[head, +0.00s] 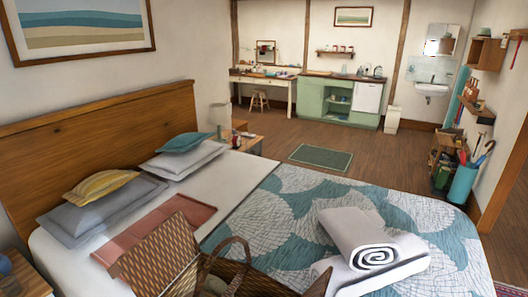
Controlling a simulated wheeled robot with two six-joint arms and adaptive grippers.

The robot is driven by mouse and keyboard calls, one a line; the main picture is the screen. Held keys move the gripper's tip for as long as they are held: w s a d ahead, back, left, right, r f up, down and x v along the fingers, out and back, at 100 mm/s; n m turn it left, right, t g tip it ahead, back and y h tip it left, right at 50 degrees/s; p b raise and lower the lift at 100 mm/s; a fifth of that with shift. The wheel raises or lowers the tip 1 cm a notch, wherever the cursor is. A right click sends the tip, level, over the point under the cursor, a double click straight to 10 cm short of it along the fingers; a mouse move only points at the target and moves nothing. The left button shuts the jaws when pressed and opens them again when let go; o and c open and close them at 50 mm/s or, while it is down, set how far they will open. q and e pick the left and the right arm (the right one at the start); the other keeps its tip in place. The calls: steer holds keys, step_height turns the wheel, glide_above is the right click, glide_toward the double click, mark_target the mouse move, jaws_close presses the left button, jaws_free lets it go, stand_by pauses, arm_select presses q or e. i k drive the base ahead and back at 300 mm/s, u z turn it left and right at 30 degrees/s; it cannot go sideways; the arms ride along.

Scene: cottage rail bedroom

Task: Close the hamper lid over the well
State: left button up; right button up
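A wicker hamper (258,283) is at the bottom middle of the head view, at the near side of the bed, and the lower frame edge cuts it off. Its woven lid (158,252) stands open, tilted up toward the left. An arched wicker handle (240,247) rises over the hamper. Part of the well is visible, with something pale (214,285) inside that I cannot identify. The hamper's lower part is out of frame. Neither of my grippers shows.
The bed has a blue patterned cover (300,205), rolled grey-white towels (372,250), a folded pink cloth (150,222) and pillows (95,210) by the wooden headboard (100,135). The wooden floor (250,143) beyond is mostly clear around a green rug (321,157).

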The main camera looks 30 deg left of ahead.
mark_target(150, 266)
steer(key=u, duration=0.15)
steer(key=k, duration=0.45)
steer(key=u, duration=1.6)
steer(key=i, duration=0.5)
steer(key=z, duration=0.05)
